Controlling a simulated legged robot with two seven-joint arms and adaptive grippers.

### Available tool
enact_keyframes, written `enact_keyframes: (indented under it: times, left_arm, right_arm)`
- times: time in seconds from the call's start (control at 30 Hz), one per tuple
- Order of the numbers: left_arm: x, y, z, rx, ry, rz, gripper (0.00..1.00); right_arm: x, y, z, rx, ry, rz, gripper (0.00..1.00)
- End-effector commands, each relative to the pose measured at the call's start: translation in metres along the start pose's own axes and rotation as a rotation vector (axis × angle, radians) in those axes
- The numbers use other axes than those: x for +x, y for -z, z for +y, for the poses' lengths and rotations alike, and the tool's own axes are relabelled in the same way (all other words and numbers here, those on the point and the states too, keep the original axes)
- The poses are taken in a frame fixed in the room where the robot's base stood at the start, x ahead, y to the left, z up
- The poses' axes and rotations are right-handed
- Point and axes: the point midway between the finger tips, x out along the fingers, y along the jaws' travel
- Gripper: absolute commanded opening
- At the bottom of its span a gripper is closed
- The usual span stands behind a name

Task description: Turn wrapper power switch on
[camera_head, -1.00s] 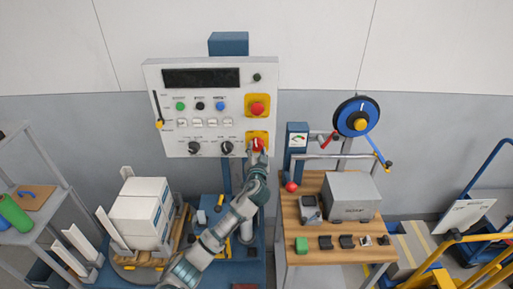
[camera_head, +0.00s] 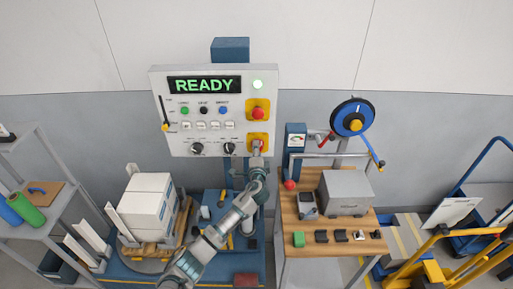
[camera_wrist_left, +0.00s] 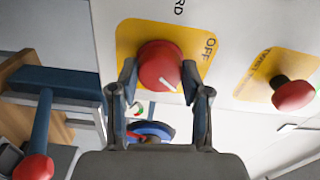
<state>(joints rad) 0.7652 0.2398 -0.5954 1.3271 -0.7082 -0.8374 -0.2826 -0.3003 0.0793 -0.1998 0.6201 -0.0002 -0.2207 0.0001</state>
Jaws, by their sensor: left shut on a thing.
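The white wrapper control panel (camera_head: 222,136) stands on a blue post at the wall. My left gripper (camera_head: 257,149) is at the lower yellow plate in the head view and largely covers the switch. In the wrist view my left gripper (camera_wrist_left: 158,98) is shut on the switch, a finger on each side. My right gripper is out of view.
A red mushroom button (camera_head: 257,113) is above the switch and also shows in the wrist view (camera_wrist_left: 292,95). A wooden bench (camera_head: 290,216) with a grey box (camera_head: 346,192) stands at right. Wrapped white boxes (camera_head: 147,208) stand on a pallet at left.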

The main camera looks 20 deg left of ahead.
Motion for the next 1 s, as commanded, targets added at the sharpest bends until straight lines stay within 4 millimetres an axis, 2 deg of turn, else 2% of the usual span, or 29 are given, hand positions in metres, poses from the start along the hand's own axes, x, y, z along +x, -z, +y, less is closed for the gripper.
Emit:
enact_keyframes:
  times: [0.3,0.83,0.87,0.93,1.0]
  left_arm:
    - [-0.0012,0.0024,0.0033,0.114,-0.006,0.005,0.12]
    - [-0.0014,0.0026,0.0065,0.138,-0.009,0.005,0.12]
    - [-0.0014,0.0026,0.0066,0.138,-0.009,0.005,0.52]
    - [-0.0015,0.0025,0.0067,0.138,-0.009,0.005,0.70]
    - [-0.0013,0.0021,0.0056,0.137,-0.008,0.004,0.73]
  right_arm:
    - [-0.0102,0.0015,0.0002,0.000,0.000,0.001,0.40]
    - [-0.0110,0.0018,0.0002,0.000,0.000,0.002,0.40]
    - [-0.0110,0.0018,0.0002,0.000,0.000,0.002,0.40]
    - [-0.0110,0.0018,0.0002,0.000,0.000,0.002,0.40]
    - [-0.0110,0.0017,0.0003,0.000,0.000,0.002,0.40]
